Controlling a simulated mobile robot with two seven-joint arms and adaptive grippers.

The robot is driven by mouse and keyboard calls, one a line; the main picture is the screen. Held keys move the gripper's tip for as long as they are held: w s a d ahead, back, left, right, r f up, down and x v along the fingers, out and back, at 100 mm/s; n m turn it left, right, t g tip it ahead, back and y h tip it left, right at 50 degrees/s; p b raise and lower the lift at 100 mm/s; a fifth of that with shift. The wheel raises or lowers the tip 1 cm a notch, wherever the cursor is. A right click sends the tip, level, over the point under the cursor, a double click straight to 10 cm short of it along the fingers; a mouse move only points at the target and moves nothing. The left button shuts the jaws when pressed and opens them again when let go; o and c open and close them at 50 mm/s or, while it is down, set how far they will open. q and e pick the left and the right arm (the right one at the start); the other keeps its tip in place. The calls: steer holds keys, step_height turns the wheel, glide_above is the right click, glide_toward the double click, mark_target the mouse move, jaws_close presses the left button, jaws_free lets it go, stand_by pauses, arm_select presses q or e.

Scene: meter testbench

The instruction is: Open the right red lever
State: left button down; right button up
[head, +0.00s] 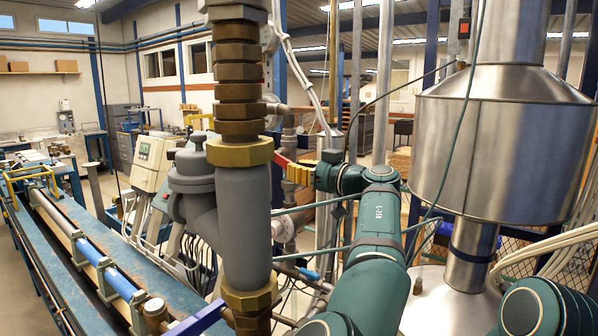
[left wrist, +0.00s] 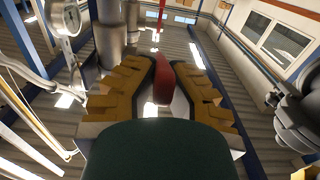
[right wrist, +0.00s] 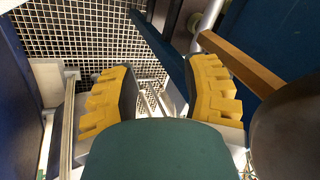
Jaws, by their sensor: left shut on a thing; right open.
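The red lever (head: 283,160) shows in the head view just behind the grey meter body, partly hidden by it. My left gripper (head: 299,174) is at the lever, its yellow fingers pointing left. In the left wrist view the red lever (left wrist: 163,84) lies between the two yellow fingers of my left gripper (left wrist: 160,80), which is shut on it. My right gripper (right wrist: 165,85) shows in the right wrist view, open, with its yellow fingers wide apart and nothing held between them. In the head view its fingers are not visible.
The grey meter body (head: 243,220) on a brown and brass pipe stands close in front. A large steel vessel (head: 500,150) stands on the right. Thin hoses cross near my left arm. In the right wrist view, an orange-brown bar (right wrist: 240,63) and wire mesh (right wrist: 85,30) are close to the fingers.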

arm_select(q)
steer(key=shift+w+a+f+t+y+b, duration=0.35)
steer(key=shift+f+t+y+b, duration=0.45)
steer(key=shift+b, duration=1.6)
steer(key=shift+w+a+f+t+y+b, duration=0.15)
steer(key=shift+a+f+t+y+b, duration=0.3)
steer(key=shift+y+b, duration=1.35)
steer(key=shift+w+a+f+t+y+b, duration=0.35)
steer(key=shift+f+t+b, duration=0.3)
steer(key=shift+b, duration=2.35)
arm_select(e)
step_height(320, 180, down, 15)
steer(key=shift+s+a, duration=0.15)
steer(key=shift+s, duration=0.3)
arm_select(q)
steer(key=shift+s, duration=0.1)
steer(key=c, duration=1)
jaws_free()
steer(key=shift+a, duration=0.1)
steer(key=v, duration=1.2)
